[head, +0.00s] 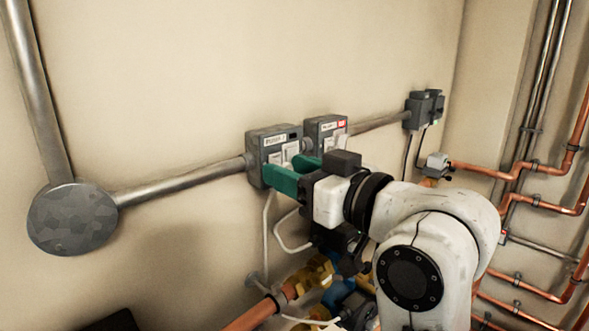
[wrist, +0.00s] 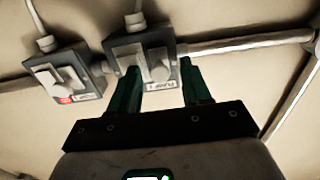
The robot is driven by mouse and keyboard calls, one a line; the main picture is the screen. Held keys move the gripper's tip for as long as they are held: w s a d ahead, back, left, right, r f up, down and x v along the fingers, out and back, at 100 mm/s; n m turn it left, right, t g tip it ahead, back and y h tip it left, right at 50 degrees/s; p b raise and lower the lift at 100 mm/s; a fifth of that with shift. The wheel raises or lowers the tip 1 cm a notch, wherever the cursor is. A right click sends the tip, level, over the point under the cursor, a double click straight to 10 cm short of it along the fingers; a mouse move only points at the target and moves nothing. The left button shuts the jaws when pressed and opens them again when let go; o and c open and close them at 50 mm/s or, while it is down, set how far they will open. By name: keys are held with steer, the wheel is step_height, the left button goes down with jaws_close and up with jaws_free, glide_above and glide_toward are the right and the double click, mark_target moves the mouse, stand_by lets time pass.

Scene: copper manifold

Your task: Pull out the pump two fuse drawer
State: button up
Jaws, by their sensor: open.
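A grey switch box (head: 270,142) on the wall has a label that seems to read "PUMP 2", though it is blurred. It shows upside down in the wrist view (wrist: 137,46). On its front are pale raised parts; one, probably the fuse drawer (wrist: 158,73), lies between my fingertips in the wrist view. My gripper (head: 287,170) has two teal fingers, open, reaching to the box front. In the wrist view my gripper (wrist: 159,69) has one finger on each side of that part. I cannot tell whether the fingers touch it. The fingers partly hide the box's lower front in the head view.
A second grey box (head: 326,128) with a red mark sits close to the right. Metal conduit (head: 180,183) runs left to a round junction cover (head: 72,218). Another dark box (head: 424,108) is farther right. Copper pipes (head: 545,206) and yellow valve fittings (head: 313,275) lie right and below.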

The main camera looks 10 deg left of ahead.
jaws_close()
stand_by(0.3)
stand_by(0.3)
